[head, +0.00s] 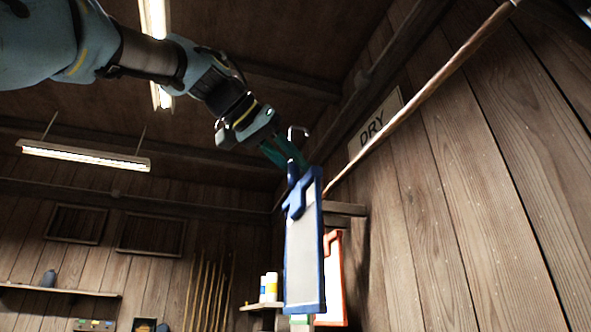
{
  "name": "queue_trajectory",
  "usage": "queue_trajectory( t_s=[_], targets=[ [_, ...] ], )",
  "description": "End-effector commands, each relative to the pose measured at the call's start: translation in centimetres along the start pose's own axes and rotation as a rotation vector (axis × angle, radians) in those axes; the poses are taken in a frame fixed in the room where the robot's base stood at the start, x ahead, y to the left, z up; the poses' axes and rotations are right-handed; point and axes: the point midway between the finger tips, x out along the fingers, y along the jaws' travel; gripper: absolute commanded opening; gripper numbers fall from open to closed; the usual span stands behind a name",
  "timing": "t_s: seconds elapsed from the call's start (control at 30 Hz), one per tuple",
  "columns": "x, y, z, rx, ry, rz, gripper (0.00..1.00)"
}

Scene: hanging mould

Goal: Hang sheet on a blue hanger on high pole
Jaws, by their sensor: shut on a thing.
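My gripper (287,156) comes down from the upper left and is shut on the blue hanger (295,198) near its top. The hanger's pale hook (299,130) sticks up just past the fingers. The sheet (303,258), a pale panel with a blue border, hangs upright below the hanger. The high pole (425,95) is a long brown rod, slanting from the upper right toward the middle along the right wall. The hook shows to the left of the pole and apart from it in the picture. The depth gap between them is hard to tell.
An orange-bordered panel (330,275) is partly hidden behind the blue one. A DRY sign (372,132) is on the wall behind the pole. A wooden bracket (345,209) juts out near the pole's far end. Shelves and several thin rods (207,290) stand at the back.

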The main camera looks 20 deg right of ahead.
Motion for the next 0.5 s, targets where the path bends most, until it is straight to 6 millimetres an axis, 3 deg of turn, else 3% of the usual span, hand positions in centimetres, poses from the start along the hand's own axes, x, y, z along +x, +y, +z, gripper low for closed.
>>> queue_trajectory(
  t_s=[0.5],
  targets=[
    [3.4,1.8,-1.4,0.0,0.0,0.0,0.0]
  ],
)
